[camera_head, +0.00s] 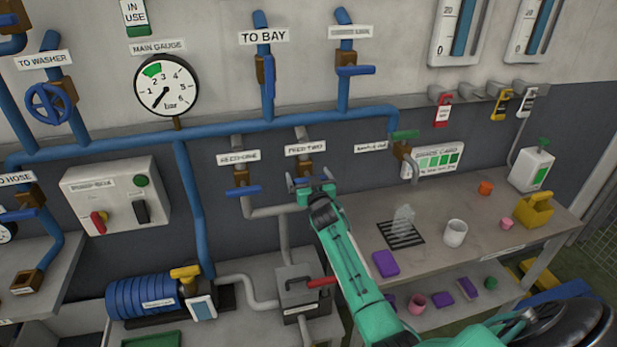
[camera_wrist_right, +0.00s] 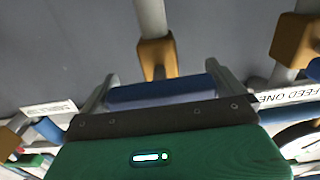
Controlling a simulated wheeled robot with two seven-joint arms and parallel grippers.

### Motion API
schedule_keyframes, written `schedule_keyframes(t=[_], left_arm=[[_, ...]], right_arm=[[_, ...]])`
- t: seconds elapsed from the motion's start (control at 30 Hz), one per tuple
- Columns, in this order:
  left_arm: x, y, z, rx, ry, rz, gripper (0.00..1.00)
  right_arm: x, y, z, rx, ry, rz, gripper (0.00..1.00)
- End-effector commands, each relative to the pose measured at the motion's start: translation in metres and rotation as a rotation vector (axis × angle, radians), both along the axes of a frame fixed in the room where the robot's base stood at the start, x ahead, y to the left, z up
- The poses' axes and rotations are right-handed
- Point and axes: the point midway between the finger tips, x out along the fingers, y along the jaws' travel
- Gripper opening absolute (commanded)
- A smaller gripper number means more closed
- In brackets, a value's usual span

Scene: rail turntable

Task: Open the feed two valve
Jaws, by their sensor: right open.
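The feed two valve has a brass body (camera_head: 305,169) under the "FEED TWO" label (camera_head: 305,149), on a grey pipe below the blue main. Its brass body also shows in the right wrist view (camera_wrist_right: 157,58). Its blue lever (camera_wrist_right: 160,92) lies crosswise to the pipe, mostly hidden by my gripper in the head view. My right gripper (camera_head: 309,179) is at this lever, jaws open. In the right wrist view, its two fingers (camera_wrist_right: 160,87) stand either side of the lever; I cannot tell whether they touch it. My left gripper is not in view.
The feed one valve's blue lever (camera_head: 244,190) is close on the left, also crosswise. A green-handled valve (camera_head: 404,136) is to the right. Below are a grey box with a red lever (camera_head: 320,282) and a bench (camera_head: 455,207) holding a white cup (camera_head: 454,233) and other small items.

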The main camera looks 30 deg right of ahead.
Motion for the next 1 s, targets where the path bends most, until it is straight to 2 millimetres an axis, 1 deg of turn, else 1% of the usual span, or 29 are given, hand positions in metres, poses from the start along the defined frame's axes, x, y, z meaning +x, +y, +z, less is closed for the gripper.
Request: schedule_keyframes(t=[0.07,0.2,0.4,0.57,0.77,1.0], left_arm=[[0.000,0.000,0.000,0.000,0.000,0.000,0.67],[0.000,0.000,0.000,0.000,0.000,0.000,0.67],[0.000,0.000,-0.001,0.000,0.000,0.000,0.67],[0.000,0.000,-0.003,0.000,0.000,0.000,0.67],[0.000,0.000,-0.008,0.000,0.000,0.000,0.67],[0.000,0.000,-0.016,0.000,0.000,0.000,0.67]], right_arm=[[0.000,0.000,0.000,0.000,0.000,0.000,1.00],[0.000,0.000,0.000,0.000,0.000,0.000,0.72],[0.000,0.000,0.000,-0.007,0.002,0.000,0.72],[0.000,0.000,0.000,-0.045,0.013,0.000,0.72],[0.000,0.000,-0.001,-0.158,0.043,0.000,0.72],[0.000,0.001,-0.001,-0.363,0.102,0.000,0.72]])
